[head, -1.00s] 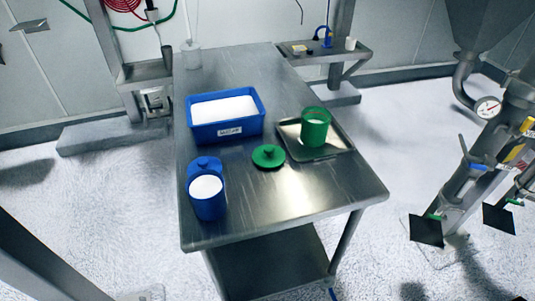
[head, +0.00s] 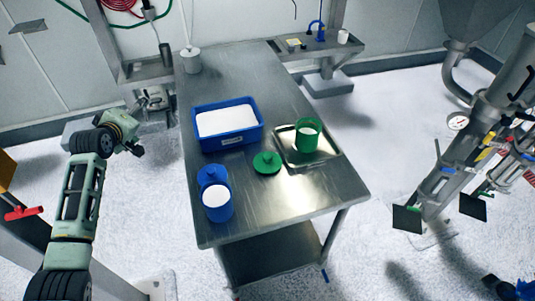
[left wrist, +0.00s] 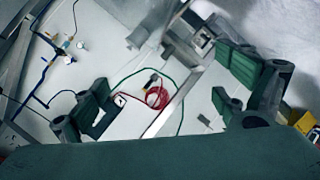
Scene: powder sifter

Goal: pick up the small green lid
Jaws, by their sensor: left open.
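The small green lid (head: 267,162) lies flat on the steel table, its knob facing up. It sits between the blue jar and the tray with the green container (head: 307,136), which is open and holds white powder. My left gripper (head: 132,146) is left of the table, well apart from the lid, and empty. In the left wrist view its fingers (left wrist: 165,100) are spread wide, with only wall and cables beyond; the lid does not show there. I cannot make out my right gripper.
On the steel table (head: 290,205) stand a blue tub (head: 250,141) of white powder, an open blue jar (head: 218,212), a blue lid (head: 211,175) and a metal tray (head: 330,158). A pale container (head: 190,61) is at the far end. The table's front right is clear.

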